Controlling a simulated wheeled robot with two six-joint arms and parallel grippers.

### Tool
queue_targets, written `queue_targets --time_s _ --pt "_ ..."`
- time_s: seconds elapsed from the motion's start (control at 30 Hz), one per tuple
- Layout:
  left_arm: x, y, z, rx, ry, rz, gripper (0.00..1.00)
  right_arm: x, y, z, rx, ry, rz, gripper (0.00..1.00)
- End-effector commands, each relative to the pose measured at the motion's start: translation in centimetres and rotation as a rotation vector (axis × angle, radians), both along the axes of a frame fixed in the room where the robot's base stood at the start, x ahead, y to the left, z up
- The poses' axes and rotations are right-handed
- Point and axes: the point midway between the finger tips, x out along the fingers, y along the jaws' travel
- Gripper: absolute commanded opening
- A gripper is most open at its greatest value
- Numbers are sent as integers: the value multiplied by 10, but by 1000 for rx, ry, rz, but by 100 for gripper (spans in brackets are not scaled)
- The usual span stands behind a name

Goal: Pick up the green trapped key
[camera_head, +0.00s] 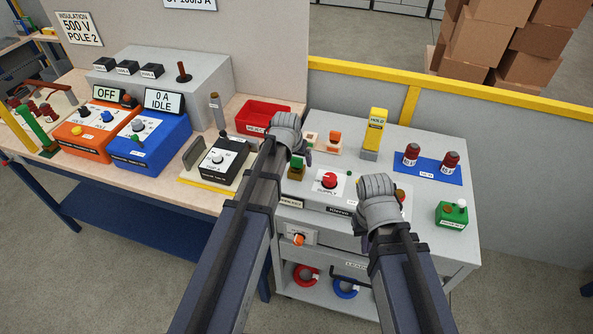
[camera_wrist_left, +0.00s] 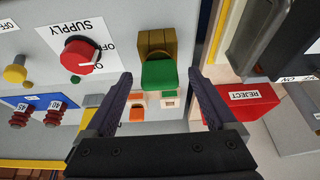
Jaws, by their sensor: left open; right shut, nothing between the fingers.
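The green trapped key (camera_wrist_left: 159,75) sits at a brass-coloured block (camera_wrist_left: 156,41) on the grey cart top, beside the red SUPPLY knob. In the head view the key (camera_head: 298,161) shows just below my left gripper (camera_head: 301,154), partly covered by it. In the left wrist view my left gripper (camera_wrist_left: 159,80) is open, and its two fingers appear on either side of the key with gaps. I cannot tell how far above the key the fingertips are. My right gripper (camera_head: 378,196) is shut and empty over the front right of the cart.
The red SUPPLY knob (camera_head: 329,180) is close to the key. Small orange and green pieces (camera_head: 334,138) stand behind it. A red REJECT bin (camera_head: 262,116) and a black meter (camera_head: 221,158) are to the left. A yellow HOLD post (camera_head: 375,128) stands behind.

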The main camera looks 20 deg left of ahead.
Motion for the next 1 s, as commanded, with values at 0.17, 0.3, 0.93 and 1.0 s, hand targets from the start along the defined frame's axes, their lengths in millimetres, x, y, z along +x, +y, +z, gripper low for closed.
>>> queue_targets --time_s 0.17,0.3,0.93,1.0 --pt "3 0 -8 0 0 0 90 0 0 -8 0 0 -1 0" --pt "3 0 -7 0 0 0 90 0 0 -7 0 0 -1 0" --pt "3 0 -7 0 0 0 20 0 0 -7 0 0 -1 0" --pt "3 0 -7 0 0 0 12 0 0 -7 0 0 -1 0"
